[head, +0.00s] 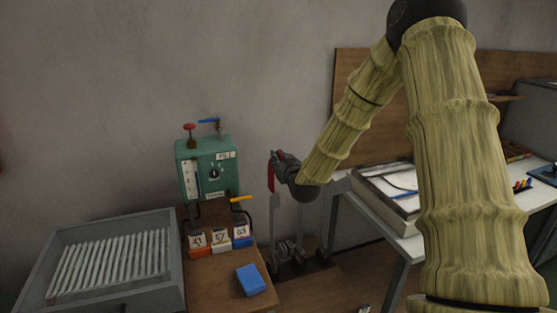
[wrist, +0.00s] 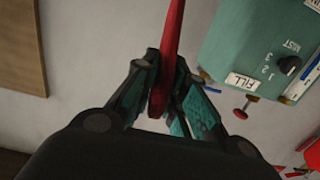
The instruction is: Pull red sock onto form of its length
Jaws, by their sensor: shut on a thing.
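The red sock (head: 271,178) hangs upright below my gripper (head: 277,157) in the head view. In the wrist view the red sock (wrist: 171,40) is pinched between the two fingers of my gripper (wrist: 163,95), which is shut on it. A tall pale grey form (head: 275,213) stands directly under the sock in the head view. The sock's lower end meets the form's upper part there; I cannot tell how far it is over it. Lower grey forms (head: 288,248) stand beside it, partly unclear.
A teal machine (head: 207,168) with levers stands left of my gripper; it also shows in the wrist view (wrist: 255,50). A grey tray (head: 70,295) is at left, a white table (head: 400,235) at right.

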